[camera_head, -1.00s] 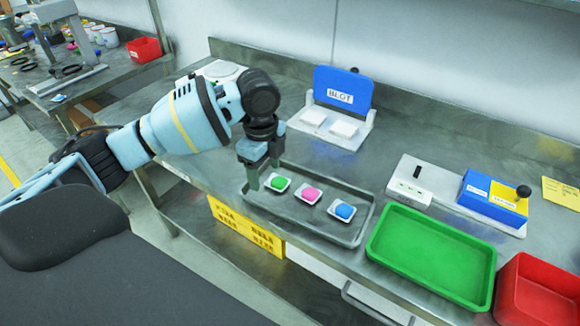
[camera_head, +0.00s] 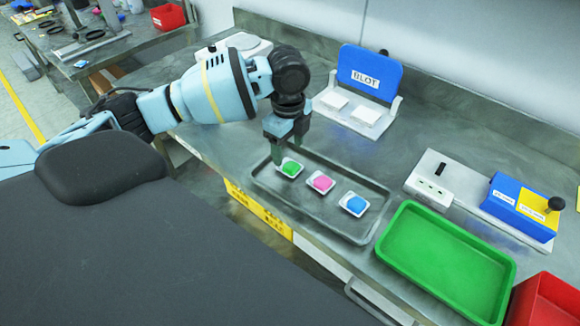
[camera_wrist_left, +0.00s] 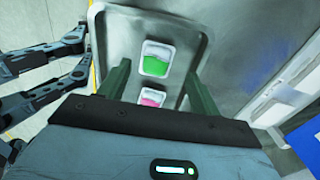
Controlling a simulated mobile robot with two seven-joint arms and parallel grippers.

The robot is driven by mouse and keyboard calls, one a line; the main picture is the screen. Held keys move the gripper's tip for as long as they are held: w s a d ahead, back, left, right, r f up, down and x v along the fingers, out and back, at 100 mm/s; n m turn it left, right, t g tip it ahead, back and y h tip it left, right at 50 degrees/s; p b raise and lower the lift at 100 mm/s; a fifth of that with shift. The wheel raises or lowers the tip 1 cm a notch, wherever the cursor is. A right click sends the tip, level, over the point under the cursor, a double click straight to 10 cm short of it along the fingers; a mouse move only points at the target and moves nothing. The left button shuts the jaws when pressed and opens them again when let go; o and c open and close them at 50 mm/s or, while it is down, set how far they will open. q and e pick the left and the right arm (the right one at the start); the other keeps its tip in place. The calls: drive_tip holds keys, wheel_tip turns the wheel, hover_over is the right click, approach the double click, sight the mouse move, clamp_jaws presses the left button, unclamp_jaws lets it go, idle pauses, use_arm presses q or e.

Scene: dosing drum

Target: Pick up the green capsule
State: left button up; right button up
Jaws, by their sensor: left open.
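The green capsule (camera_head: 290,169) sits in a small white dish at the left end of a grey metal tray (camera_head: 352,236). In the left wrist view the green capsule (camera_wrist_left: 155,64) lies in its dish ahead of the fingers, roughly centred between them. My left gripper (camera_head: 286,152) points down just above and behind the capsule in the head view. Its fingers are apart with nothing between them, and they also show in the left wrist view (camera_wrist_left: 158,78). My right gripper is not in the frames.
A pink capsule (camera_head: 320,183) and a blue capsule (camera_head: 354,204) sit in dishes on the same tray. A green bin (camera_head: 440,262) and a red bin (camera_head: 545,305) stand to the right. A blue BLOT stand (camera_head: 369,73) is behind.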

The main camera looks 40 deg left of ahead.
sight(287, 163)
use_arm(q)
drive_tip(key=f, duration=0.4)
drive_tip(key=shift+s+f, duration=0.2)
drive_tip(key=shift+f, duration=0.2)
drive_tip(key=shift+c, duration=0.4)
drive_tip(key=c, duration=1)
